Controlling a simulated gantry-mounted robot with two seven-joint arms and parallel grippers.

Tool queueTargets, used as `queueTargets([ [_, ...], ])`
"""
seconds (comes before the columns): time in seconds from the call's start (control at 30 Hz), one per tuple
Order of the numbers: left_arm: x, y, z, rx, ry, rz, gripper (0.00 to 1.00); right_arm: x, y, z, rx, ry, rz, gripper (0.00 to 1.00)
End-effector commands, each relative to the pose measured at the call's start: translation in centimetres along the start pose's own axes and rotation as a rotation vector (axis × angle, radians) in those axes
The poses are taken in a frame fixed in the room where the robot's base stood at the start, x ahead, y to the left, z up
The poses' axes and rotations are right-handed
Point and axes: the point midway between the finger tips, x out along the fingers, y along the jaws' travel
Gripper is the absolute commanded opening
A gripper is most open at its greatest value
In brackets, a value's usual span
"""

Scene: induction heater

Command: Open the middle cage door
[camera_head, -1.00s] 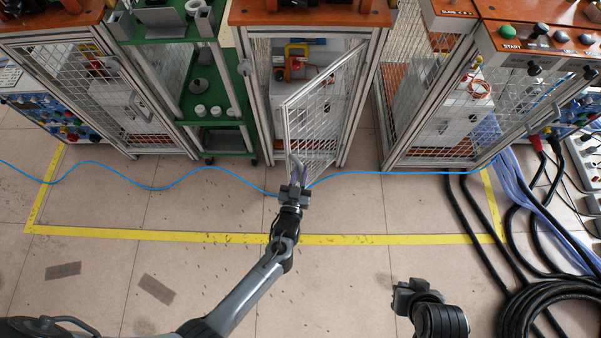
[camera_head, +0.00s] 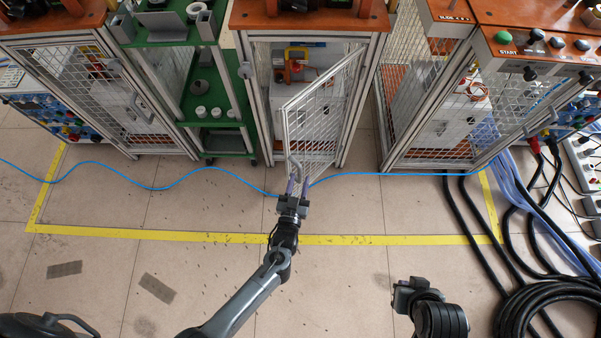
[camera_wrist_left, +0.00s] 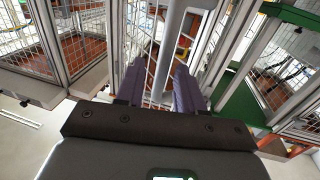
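The middle cage door (camera_head: 318,110) is a silver-framed mesh panel that stands partly open. Its free left edge is swung out toward me and its right side stays near the right post of the middle cage (camera_head: 257,110). A grey bar handle (camera_head: 295,165) is on the free edge; it also shows in the left wrist view (camera_wrist_left: 170,45). My left gripper (camera_head: 298,186) is at the handle's near end. Its purple fingers (camera_wrist_left: 160,85) are spread, with the handle running ahead between them and no clear grip on it. My right gripper (camera_head: 404,288) hangs over the floor at lower right; its fingers are unclear.
A green shelf cart (camera_head: 215,139) stands left of the middle cage. Closed cages stand at left (camera_head: 130,142) and right (camera_head: 430,157). A blue cable (camera_head: 150,187) crosses the floor, and thick black cables (camera_head: 545,300) coil at right. The floor before the door is otherwise clear.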

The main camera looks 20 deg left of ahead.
Motion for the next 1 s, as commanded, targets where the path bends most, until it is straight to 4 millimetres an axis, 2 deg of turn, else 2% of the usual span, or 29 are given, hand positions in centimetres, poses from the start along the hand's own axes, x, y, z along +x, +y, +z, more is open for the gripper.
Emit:
queueTargets([
  [0.03,-1.1,0.0,-0.3,0.0,-0.003,0.0,0.37,-0.7,0.0,-0.2,0.0,0.0,0.0,0.0],
  [0.2,-4.0,0.1,-0.2,0.0,-0.004,0.002,0.37,-1.7,0.1,-0.5,-0.001,0.0,0.0,0.0],
  [0.4,-6.3,0.2,-0.1,-0.001,-0.001,0.002,0.37,-2.4,0.1,-0.7,-0.001,0.0,0.0,0.0],
  [0.6,-7.1,0.2,-0.1,-0.001,0.0,0.002,0.37,-2.5,0.1,-0.8,-0.001,0.0,0.0,0.0],
  [0.83,-7.2,0.2,0.0,-0.001,0.0,0.002,0.37,-2.5,0.1,-0.8,-0.001,0.0,0.0,0.0],
  [1.0,-7.2,0.2,0.0,-0.031,0.0,0.002,0.13,-2.5,0.1,-0.8,-0.001,0.0,0.0,0.0],
])
